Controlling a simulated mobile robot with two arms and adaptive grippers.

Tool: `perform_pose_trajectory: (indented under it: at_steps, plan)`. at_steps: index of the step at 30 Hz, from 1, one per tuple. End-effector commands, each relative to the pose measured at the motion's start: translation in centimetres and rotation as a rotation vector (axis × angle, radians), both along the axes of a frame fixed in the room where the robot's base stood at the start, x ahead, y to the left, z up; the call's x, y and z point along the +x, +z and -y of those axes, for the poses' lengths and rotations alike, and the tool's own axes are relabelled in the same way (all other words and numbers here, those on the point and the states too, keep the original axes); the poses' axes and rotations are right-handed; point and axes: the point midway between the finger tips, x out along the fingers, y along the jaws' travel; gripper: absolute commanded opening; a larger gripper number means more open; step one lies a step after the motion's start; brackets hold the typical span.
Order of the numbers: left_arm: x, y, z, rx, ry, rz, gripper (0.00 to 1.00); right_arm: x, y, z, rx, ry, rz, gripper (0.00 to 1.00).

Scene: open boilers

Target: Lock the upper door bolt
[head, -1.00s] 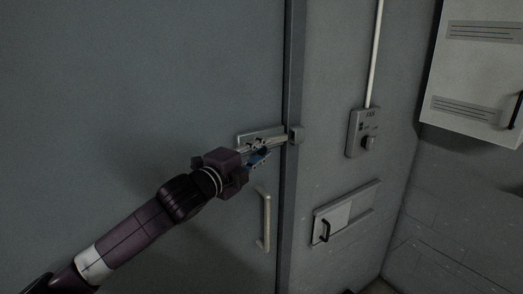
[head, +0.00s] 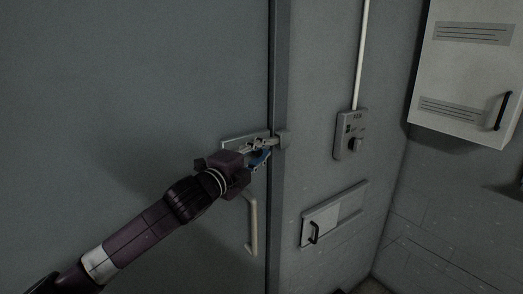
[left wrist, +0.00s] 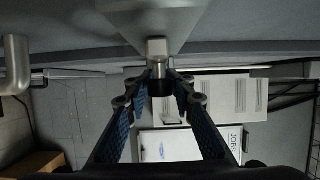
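The upper door bolt (head: 232,142) is a pale metal slide on the grey door, level with a bracket (head: 283,139) on the door frame. My left gripper (head: 262,151) is at the bolt, close to the bracket, and hides part of the slide. In the left wrist view, the bolt's knob (left wrist: 158,50) is a short metal stub with a dark end. The blue-padded fingers of my left gripper (left wrist: 161,82) close in on both sides of the stub and appear to touch it. My right gripper is in neither view.
A vertical door handle (head: 253,225) is just below the bolt. Right of the frame are a switch box (head: 349,135) with a conduit, a small hatch (head: 333,214) with a black handle, and a white wall cabinet (head: 465,70). The door's left side is clear.

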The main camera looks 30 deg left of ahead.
Motion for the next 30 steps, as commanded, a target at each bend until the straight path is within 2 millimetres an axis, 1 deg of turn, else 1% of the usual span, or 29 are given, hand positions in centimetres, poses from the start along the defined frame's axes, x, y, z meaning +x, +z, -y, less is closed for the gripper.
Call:
perform_pose_trajectory:
  at_steps: [1,3,4,12,16,20,30]
  plan:
    - [0.0,0.0,0.0,0.000,0.000,0.000,0.27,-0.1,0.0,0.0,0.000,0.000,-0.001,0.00]
    - [0.0,0.0,0.0,0.000,0.001,0.000,0.35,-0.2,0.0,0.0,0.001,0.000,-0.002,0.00]
    - [0.0,0.0,0.0,0.000,0.001,0.000,0.36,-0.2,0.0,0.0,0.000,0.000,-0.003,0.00]
    - [0.0,0.0,-0.1,0.000,0.002,0.000,0.36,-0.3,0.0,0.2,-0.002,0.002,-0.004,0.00]
    - [-0.5,-0.1,-0.1,0.001,0.002,-0.001,0.36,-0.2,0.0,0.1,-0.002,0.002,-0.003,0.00]
    - [-1.7,-0.1,-0.1,0.001,0.002,-0.002,0.36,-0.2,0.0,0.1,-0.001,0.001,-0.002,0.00]
    - [-5.6,-0.2,0.0,0.001,0.001,-0.003,0.36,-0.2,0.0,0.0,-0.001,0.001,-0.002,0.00]
